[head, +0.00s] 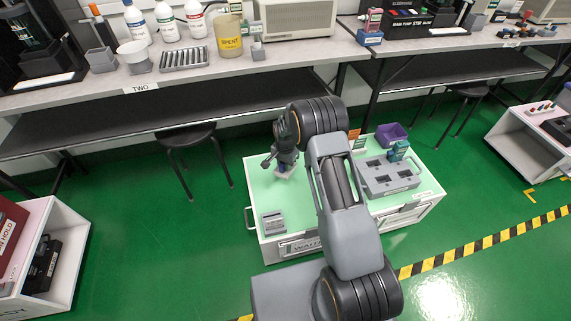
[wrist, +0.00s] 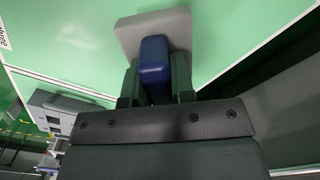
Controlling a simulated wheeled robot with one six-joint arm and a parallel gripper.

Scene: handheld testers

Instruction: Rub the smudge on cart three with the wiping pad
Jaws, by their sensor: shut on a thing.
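My gripper (head: 284,160) is shut on the blue handle of the wiping pad (wrist: 153,60). The pad has a pale grey square plate, which shows beyond the fingers in the wrist view. My gripper holds it at the far left part of the cart's pale green top (head: 300,208). The plate is at or just above the top; I cannot tell if it touches. The wrist view shows part of the word "three" on the cart's edge (wrist: 5,38). No smudge is visible; the pad or my arm may hide it.
On the cart's right stand a grey tray (head: 374,185) with square recesses, a teal device (head: 398,150) and a purple bin (head: 391,134). A small grey block (head: 273,222) sits at the front left. A bench (head: 200,83) with bottles runs behind, a stool (head: 186,135) below it.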

